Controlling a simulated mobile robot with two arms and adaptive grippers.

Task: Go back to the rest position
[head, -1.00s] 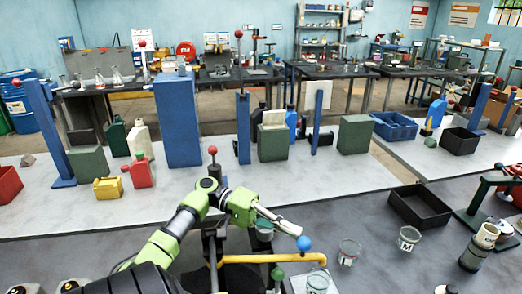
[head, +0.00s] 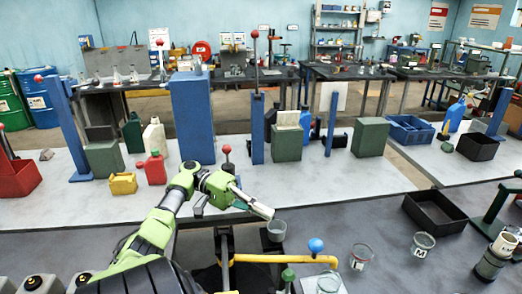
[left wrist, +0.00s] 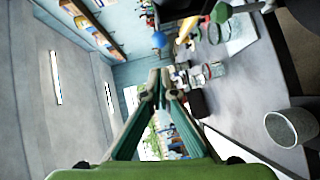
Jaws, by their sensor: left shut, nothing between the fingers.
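My left arm reaches in from the bottom left of the head view. Its green and grey left gripper (head: 265,212) is shut and empty, pointing right and slightly down. The fingertips are just above and left of a small clear beaker (head: 277,230) on the dark table. In the left wrist view the two fingers of the gripper (left wrist: 160,78) meet at their tips with nothing between them. A clear beaker (left wrist: 290,128) stands at the right there, apart from the fingers. My right gripper is in neither view.
A yellow pipe (head: 280,259) with a blue knob (head: 316,245) stands in front of the gripper. Beakers marked L (head: 360,257) and M (head: 423,246) stand to the right, near a black tray (head: 435,213). A tall blue block (head: 192,118) stands behind the arm. The pale bench (head: 320,175) beyond has clear room.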

